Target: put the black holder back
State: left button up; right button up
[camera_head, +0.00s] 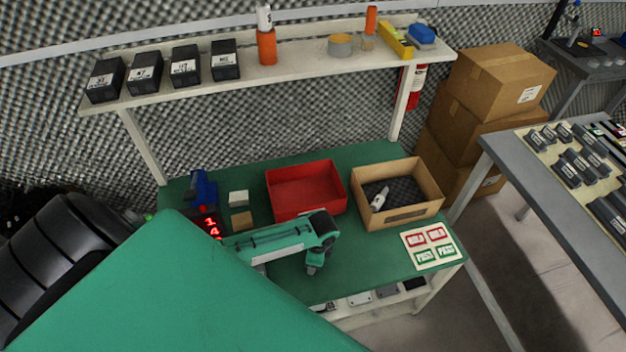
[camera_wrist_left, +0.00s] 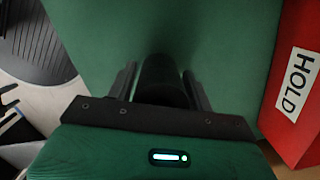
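My left gripper (camera_head: 312,268) is over the green bench top, just in front of the red bin, pointing down. In the left wrist view a black round holder (camera_wrist_left: 162,80) sits between the two fingers of the left gripper (camera_wrist_left: 160,88). The fingers are partly closed and lie close along both its sides, so the gripper looks shut on it. The holder's lower end is hidden, and I cannot tell whether it touches the bench. In the head view I cannot make the holder out apart from the gripper. My right gripper is not in view.
The red bin (camera_head: 308,215), marked HOLD in the wrist view (camera_wrist_left: 299,82), stands behind the gripper. A cardboard box (camera_head: 398,214) and a label card (camera_head: 431,246) are to its right. A blue tool (camera_head: 203,188) and small blocks (camera_head: 240,208) are left. The shelf (camera_head: 300,74) overhangs behind.

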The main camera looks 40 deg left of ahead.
pick_arm(q)
jog(key=shift+o, duration=0.9)
jog(key=shift+r, duration=0.25)
jog(key=r, duration=0.4)
jog(key=d+r, duration=0.1)
jog(key=r, duration=0.6)
jog(key=shift+w+d+r, duration=0.15)
jog(key=shift+w+r, duration=0.2)
